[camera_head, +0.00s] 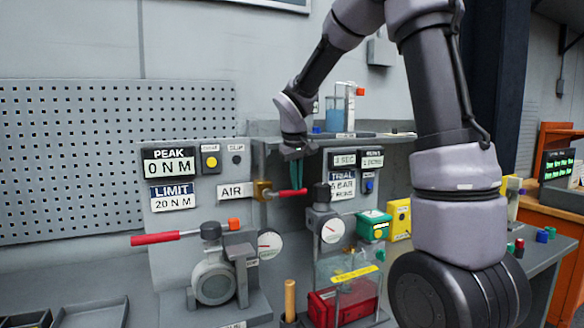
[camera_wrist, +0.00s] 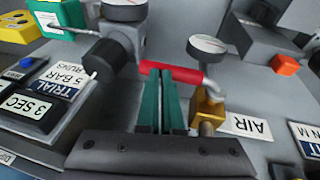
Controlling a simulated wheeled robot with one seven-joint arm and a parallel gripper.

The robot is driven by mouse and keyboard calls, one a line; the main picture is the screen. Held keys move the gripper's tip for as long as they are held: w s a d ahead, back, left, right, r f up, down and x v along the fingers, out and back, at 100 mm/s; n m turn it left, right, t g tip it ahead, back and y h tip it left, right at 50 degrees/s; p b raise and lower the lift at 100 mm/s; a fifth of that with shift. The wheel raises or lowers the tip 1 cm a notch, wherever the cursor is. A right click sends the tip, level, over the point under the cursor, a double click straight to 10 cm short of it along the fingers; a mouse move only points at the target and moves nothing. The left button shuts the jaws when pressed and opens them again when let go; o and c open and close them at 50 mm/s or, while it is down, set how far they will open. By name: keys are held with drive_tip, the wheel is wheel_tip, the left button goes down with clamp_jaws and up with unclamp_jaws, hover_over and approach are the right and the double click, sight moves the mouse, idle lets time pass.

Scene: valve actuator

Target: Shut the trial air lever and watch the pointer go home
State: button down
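The air lever has a red handle (camera_head: 292,193) on a brass valve (camera_head: 262,190) beside the AIR label (camera_head: 236,191). The handle lies roughly level, pointing right from the valve in the head view. In the wrist view the red handle (camera_wrist: 175,72) crosses at my fingertips, with the brass valve (camera_wrist: 207,106) to the right. My gripper (camera_head: 293,178) points down just above the handle, its green fingers close together. In the wrist view the fingertips (camera_wrist: 163,74) reach the handle; I cannot tell whether they touch it. Two white dial gauges (camera_head: 270,245) (camera_head: 332,230) show red pointers, too small to read.
A larger red-handled lever (camera_head: 156,238) sticks out left from the grey actuator (camera_head: 214,282). A green box (camera_head: 374,226) and a yellow box (camera_head: 399,219) stand right of the gauges. A shelf (camera_head: 350,136) with a clear cylinder is above. Empty trays (camera_head: 93,314) lie lower left.

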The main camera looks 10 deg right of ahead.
drive_tip(key=d+v, duration=0.2)
drive_tip(key=v, duration=1.2)
drive_tip(key=s+d+f+m+t+y, duration=0.1)
drive_tip(key=s+d+m, duration=0.1)
drive_tip(key=s, duration=0.9)
drive_tip(key=s+d+f+m+t+y, duration=0.1)
drive_tip(key=s+m, duration=0.3)
drive_tip(key=s, duration=0.7)
drive_tip(key=shift+d+f+m+t+y, duration=0.3)
drive_tip(key=shift+d+m+t+y, duration=0.1)
drive_tip(key=shift+d+t+y, duration=0.4)
idle(3.6)
